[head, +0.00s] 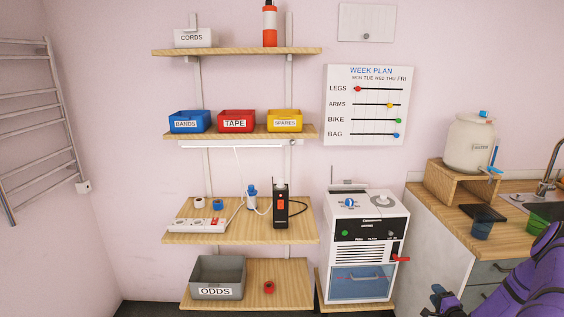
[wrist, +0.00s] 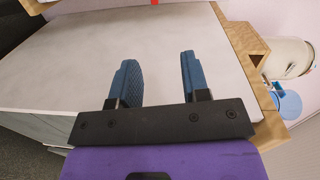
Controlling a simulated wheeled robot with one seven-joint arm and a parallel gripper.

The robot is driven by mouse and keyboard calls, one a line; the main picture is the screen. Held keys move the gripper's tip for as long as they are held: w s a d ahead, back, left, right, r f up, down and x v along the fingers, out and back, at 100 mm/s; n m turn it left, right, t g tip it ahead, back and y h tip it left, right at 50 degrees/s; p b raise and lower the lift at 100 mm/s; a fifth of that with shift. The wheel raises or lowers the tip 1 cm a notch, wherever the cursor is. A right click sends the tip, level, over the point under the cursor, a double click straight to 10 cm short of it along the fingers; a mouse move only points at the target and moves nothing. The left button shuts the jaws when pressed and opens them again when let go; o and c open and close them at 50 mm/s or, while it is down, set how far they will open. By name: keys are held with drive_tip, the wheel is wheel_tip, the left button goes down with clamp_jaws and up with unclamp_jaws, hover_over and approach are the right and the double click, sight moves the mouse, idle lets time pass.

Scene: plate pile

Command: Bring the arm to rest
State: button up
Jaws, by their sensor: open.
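My gripper (wrist: 158,80) shows in the wrist view with its two blue fingers apart and nothing between them. Behind the fingers is the plain white side panel (wrist: 75,70) of the counter unit. In the head view my gripper (head: 438,300) is at the bottom right, at the end of my purple arm, in front of the counter's side. It touches nothing that I can see.
A white machine (head: 365,225) with a red handle stands left of my gripper. Shelves (head: 240,240) with bins are further left.

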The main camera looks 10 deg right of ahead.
drive_tip(key=w+a+r+n+g, duration=0.1)
drive_tip(key=w+r+n, duration=0.25)
drive_tip(key=r, duration=0.45)
drive_tip(key=w+a+r+n+g+y, duration=0.1)
drive_tip(key=w+a+r+n+g, duration=0.1)
drive_tip(key=w+r, duration=0.45)
drive_tip(key=w+a+r+n+g, duration=0.1)
drive_tip(key=w+r+n, duration=0.1)
drive_tip(key=r, duration=0.7)
drive_tip(key=s+a+r+n+g, duration=0.1)
drive_tip(key=a+r+n+g, duration=0.1)
drive_tip(key=a+r, duration=0.7)
drive_tip(key=s+a+r+n+g, duration=0.1)
drive_tip(key=a+r+n, duration=0.3)
drive_tip(key=r, duration=0.9)
drive_tip(key=s+a+r+n+g, duration=0.2)
drive_tip(key=s+a+r+g, duration=0.1)
drive_tip(key=s+a+r, duration=1.3)
drive_tip(key=s+a+n, duration=0.1)
drive_tip(key=s+a, duration=0.2)
drive_tip(key=s, duration=0.3)
drive_tip(key=s+a+n+g+y, duration=0.1)
drive_tip(key=s+a, duration=0.3)
drive_tip(key=s, duration=0.3)
drive_tip(key=s+a+n+y, duration=0.1)
drive_tip(key=s+a, duration=0.3)
drive_tip(key=s, duration=0.3)
drive_tip(key=shift+s+a+f+n+g, duration=0.25)
drive_tip(key=shift+f+n+g, duration=0.1)
drive_tip(key=shift+f, duration=0.1)
